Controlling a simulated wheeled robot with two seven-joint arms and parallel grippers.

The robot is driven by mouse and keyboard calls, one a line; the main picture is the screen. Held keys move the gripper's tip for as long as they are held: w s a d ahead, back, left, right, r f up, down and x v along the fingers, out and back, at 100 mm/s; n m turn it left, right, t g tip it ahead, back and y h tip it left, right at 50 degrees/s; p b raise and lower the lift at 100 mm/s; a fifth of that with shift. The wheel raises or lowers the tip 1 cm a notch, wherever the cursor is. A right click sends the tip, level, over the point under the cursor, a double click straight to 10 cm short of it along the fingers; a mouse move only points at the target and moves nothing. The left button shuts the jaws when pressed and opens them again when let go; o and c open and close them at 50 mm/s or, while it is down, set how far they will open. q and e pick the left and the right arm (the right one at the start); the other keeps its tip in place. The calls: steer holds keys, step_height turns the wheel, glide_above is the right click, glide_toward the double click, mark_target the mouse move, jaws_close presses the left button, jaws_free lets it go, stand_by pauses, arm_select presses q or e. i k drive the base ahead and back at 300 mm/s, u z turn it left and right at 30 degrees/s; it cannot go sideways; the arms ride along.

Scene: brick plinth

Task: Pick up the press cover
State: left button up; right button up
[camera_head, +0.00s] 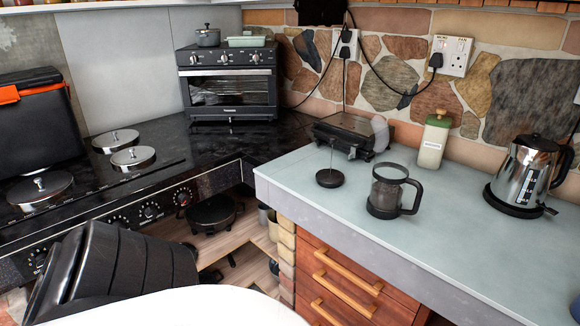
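The press cover (330,178) is a small black disc with a thin upright rod. It lies on the pale grey counter, just left of the press. The press (388,192) is a clear glass jug with a dark base, a dark rim and a black handle on its right side. It stands upright and apart from the cover, and looks open at the top. Neither of my grippers' fingers shows in the head view.
A black grill (346,134) stands behind the cover. A green-lidded canister (434,138) and a steel kettle (526,172) stand to the right. The pale counter (440,245) is clear in front. A dark stove (80,205) and a toaster oven (228,84) are at left.

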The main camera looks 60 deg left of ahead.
mark_target(332, 180)
steer(key=k, duration=0.5)
steer(key=u, duration=2.25)
steer(key=i, duration=0.3)
steer(key=u, duration=0.05)
